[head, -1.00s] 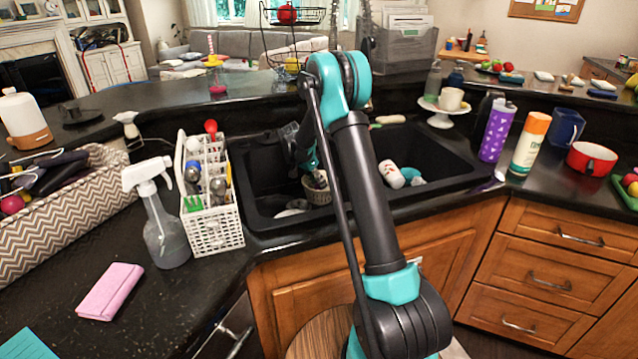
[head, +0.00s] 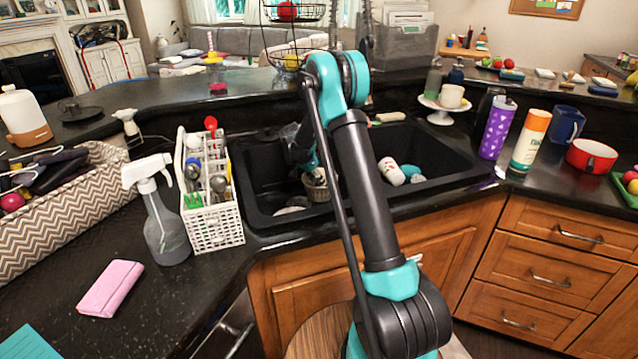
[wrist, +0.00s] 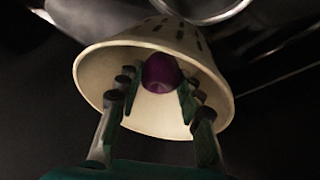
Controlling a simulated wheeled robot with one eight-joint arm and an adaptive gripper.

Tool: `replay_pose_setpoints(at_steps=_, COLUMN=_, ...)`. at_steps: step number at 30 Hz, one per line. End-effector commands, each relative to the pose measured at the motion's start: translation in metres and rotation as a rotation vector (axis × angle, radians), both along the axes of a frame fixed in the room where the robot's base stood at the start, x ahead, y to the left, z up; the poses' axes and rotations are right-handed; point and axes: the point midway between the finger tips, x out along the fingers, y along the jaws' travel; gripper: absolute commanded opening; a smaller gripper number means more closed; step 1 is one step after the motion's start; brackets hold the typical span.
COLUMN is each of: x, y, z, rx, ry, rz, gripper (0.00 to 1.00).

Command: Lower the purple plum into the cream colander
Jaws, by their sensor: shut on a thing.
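The purple plum (wrist: 161,73) is held between the fingertips of my gripper (wrist: 160,88) in the wrist view. My gripper is shut on it. The cream colander (wrist: 100,66), with dark slots in its wall, surrounds the plum and the fingertips. The plum is within the colander's rim; I cannot tell whether it touches the bottom. In the head view the colander (head: 317,190) stands in the left basin of the black sink. My arm hides part of it, and the plum does not show there.
A white caddy (head: 215,225) with utensils stands left of the sink (head: 262,190). A white bottle (head: 391,171) and a teal item (head: 411,172) lie in the right basin. A round metal rim (wrist: 205,18) lies beside the colander. A spray bottle (head: 164,230) stands further left.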

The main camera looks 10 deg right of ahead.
Motion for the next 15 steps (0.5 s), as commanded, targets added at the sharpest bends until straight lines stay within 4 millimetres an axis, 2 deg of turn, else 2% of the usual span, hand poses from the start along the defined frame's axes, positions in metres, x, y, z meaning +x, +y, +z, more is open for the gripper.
replay_pose_setpoints(at_steps=15, x=-0.0001, y=0.0, z=-0.007, rx=0.0, ry=0.0, rz=0.0, gripper=0.08)
